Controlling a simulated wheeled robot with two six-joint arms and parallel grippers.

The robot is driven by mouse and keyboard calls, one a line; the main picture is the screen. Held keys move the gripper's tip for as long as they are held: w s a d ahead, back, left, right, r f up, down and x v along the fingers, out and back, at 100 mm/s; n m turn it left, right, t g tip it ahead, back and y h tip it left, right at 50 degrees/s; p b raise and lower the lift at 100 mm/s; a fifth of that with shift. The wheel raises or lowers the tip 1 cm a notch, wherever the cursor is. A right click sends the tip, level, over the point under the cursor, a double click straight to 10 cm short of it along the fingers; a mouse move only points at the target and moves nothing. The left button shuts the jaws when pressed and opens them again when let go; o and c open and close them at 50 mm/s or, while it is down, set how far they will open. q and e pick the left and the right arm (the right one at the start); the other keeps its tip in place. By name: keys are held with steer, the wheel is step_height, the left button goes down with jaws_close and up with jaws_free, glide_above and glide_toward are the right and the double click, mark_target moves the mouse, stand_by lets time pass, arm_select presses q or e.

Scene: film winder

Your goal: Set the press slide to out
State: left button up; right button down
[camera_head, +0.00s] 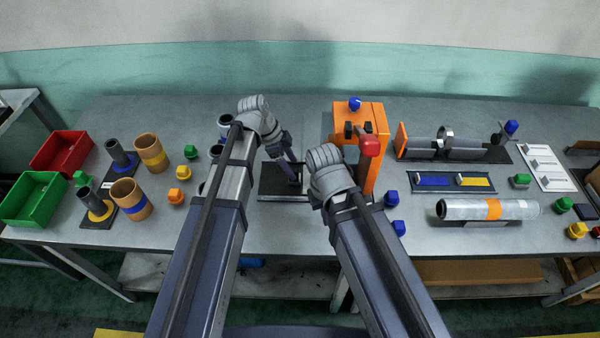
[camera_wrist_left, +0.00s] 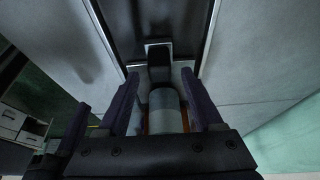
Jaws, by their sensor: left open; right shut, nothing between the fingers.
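The orange press (camera_head: 373,118) stands at the back middle of the table, with a red knob (camera_head: 370,147) at its front. A dark plate with pale edges (camera_head: 283,191), apparently the press slide, lies left of it. My left gripper (camera_head: 293,166) is over this plate, pointing down. In the left wrist view its open fingers (camera_wrist_left: 160,110) stand either side of a pale rounded grip (camera_wrist_left: 164,100) on a black neck, without clear contact. The dark plate (camera_wrist_left: 155,18) is beyond.
Blue blocks (camera_head: 391,198) lie right of my right wrist. A film roll (camera_head: 490,209) and a winder (camera_head: 440,150) are at the right. My forearms cover the front middle.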

arm_select(q)
steer(key=shift+d+f, duration=0.15)
steer(key=shift+f, duration=0.25)
jaws_close()
stand_by(0.4)
stand_by(0.8)
